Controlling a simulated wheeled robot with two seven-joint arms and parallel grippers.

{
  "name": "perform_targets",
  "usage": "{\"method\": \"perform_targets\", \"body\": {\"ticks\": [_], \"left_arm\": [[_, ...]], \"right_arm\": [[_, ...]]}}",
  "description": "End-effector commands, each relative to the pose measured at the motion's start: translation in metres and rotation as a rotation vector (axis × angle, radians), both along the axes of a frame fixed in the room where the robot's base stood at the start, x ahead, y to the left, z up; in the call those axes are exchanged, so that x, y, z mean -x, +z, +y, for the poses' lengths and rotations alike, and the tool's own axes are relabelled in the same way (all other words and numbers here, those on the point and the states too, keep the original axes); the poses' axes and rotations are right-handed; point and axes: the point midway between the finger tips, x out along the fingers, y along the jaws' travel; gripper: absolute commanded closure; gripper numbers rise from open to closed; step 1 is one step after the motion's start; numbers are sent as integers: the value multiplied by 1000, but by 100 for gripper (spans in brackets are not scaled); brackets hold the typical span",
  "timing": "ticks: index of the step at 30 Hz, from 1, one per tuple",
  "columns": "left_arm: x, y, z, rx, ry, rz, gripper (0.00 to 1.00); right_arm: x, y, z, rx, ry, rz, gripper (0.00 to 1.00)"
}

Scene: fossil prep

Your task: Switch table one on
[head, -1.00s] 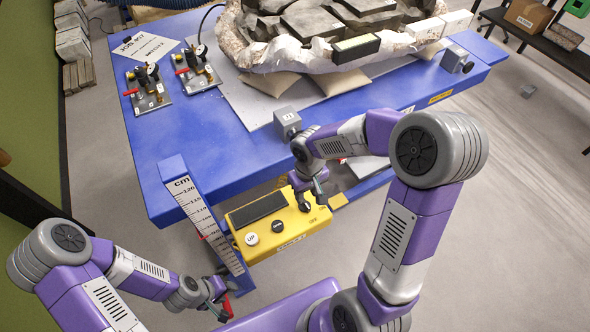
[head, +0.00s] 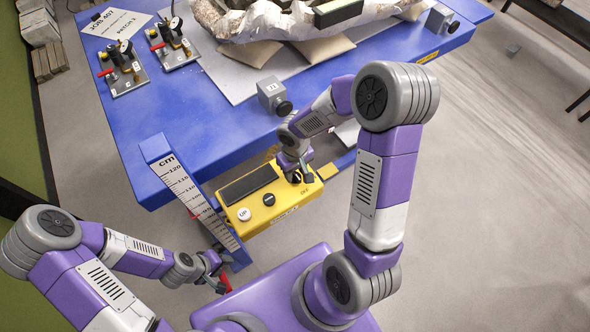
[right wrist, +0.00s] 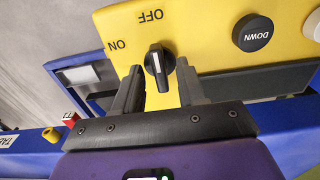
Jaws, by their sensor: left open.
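The yellow control box (head: 252,205) hangs at the table's front edge. Its black rotary knob (right wrist: 159,65) has a white line pointing up in the right wrist view, toward the OFF label (right wrist: 150,15); the ON label (right wrist: 118,45) is to its left. My right gripper (right wrist: 159,74) is open, with its fingers on either side of the knob and gaps visible between. In the head view, my right gripper (head: 302,172) is at the box's right end and partly covers the knob. My left gripper (head: 217,276) is open, low beside the height scale, near a red part (head: 225,284).
The box also bears a white UP button (head: 244,214), a black DOWN button (head: 268,199) and a dark display (head: 249,185). The blue table (head: 215,110) carries a fossil block (head: 275,22), a grey device (head: 273,96) and small tool stands (head: 123,70). A centimetre scale (head: 190,190) stands left of the box.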

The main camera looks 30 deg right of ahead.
Motion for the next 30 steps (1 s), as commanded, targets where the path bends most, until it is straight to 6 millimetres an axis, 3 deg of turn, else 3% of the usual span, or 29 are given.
{"method": "perform_targets", "body": {"ticks": [1, 8, 20, 30], "left_arm": [[0, 0, 0, 0, 0, 0, 57], [0, 0, 0, 0, 0, 0, 57], [0, 0, 0, 0, 0, 0, 57], [0, 0, 0, 0, 0, 0, 57]], "right_arm": [[0, 0, 0, 0, 0, 0, 66], [0, 0, 0, 0, 0, 0, 100], [0, 0, 0, 0, 39, 0, 100], [0, 1, 0, 0, 261, 0, 100]]}}
